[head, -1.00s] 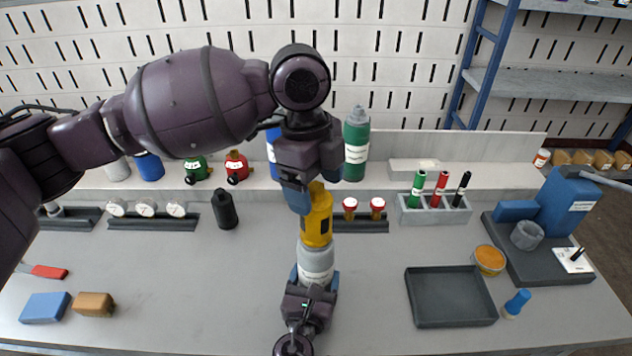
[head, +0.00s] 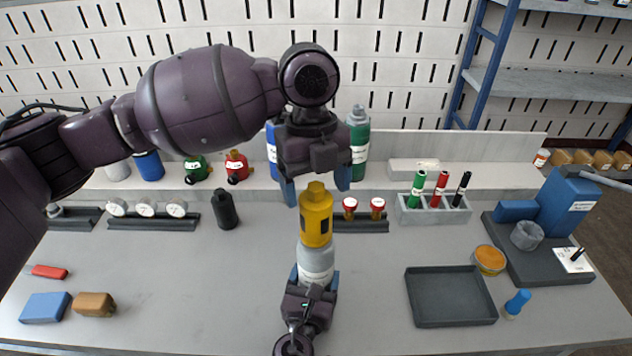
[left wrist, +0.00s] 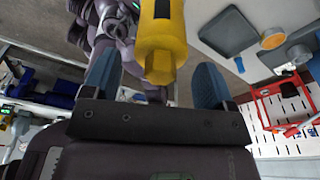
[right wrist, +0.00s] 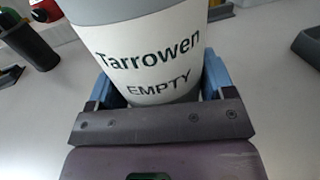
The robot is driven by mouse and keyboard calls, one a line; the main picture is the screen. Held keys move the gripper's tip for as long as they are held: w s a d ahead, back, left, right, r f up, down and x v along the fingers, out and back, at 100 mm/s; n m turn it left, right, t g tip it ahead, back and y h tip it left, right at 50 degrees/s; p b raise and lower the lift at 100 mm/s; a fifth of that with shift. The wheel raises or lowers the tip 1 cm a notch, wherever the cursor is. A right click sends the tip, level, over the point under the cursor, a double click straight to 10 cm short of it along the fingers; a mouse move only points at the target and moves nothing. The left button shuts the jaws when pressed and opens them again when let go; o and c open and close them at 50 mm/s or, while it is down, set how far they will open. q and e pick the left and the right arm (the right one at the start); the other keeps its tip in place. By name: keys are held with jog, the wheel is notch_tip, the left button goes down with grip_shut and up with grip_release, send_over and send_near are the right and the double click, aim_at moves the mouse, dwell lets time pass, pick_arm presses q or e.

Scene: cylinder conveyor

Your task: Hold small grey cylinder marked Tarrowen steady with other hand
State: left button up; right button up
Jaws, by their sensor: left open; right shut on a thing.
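The small grey cylinder (head: 315,262) stands upright on the bench near the front middle. In the right wrist view its white label (right wrist: 150,62) reads "Tarrowen EMPTY". My right gripper (head: 313,284) is shut on its lower part from the front. A yellow piece with a dark square (head: 316,216) sits upright on top of the grey cylinder. My left gripper (head: 316,194) is open above the yellow piece, its blue fingers either side of and above its top knob. In the left wrist view the yellow piece (left wrist: 161,38) shows between the open fingers, apart from them.
A dark grey tray (head: 450,322) lies to the right, with a blue-handled tool (head: 516,303) beside it. A black bottle (head: 225,209) and gauges in a rack (head: 150,224) stand at back left. A green cylinder (head: 358,140) stands behind.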

pick_arm(q)
jog(key=m+y, duration=0.1)
jog(key=m, duration=0.4)
jog(key=shift+f, duration=0.15)
dwell(0.3)
jog(key=shift+f, duration=1.15)
jog(key=shift+c, duration=0.3)
jog(key=c, duration=1)
jog(key=shift+o, duration=0.2)
jog(key=n, duration=0.4)
jog(key=shift+h, duration=0.4)
jog(key=shift+n, duration=0.9)
